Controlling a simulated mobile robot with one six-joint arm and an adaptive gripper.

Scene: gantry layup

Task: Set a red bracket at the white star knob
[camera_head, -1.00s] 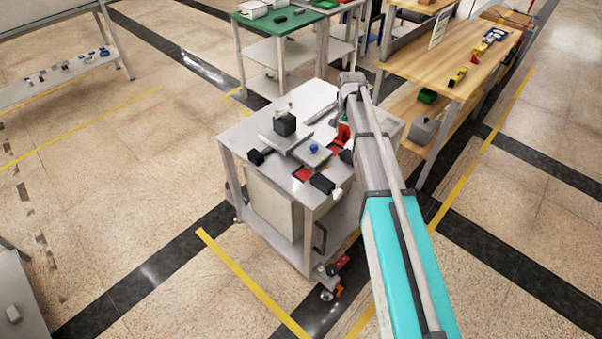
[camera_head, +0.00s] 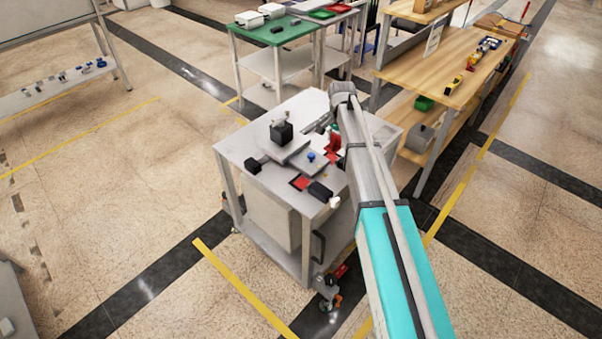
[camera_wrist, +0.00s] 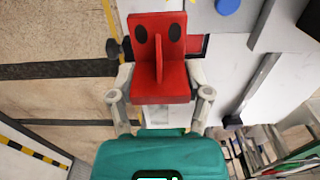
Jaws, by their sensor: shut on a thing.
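My gripper (camera_wrist: 160,98) is shut on a red bracket (camera_wrist: 172,85), with one finger on each side of it. The bracket has an upright plate, a middle rib and two dark oval holes. In the head view the bracket (camera_head: 333,146) shows above the right part of a grey cart (camera_head: 240,150), beside my arm; my fingers are mostly hidden there. A small pale thing (camera_head: 335,202) sits at the cart's near right corner, by a black block (camera_head: 319,191). It may be the white star knob, but its shape is too small to tell.
On the cart are a blue knob (camera_head: 311,156) on a grey plate, a black cube (camera_head: 281,133), a smaller black block (camera_head: 253,166) and a flat red patch (camera_head: 300,182). A wooden bench (camera_head: 450,65) stands right, a green-topped table (camera_head: 265,36) behind. The left floor is open.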

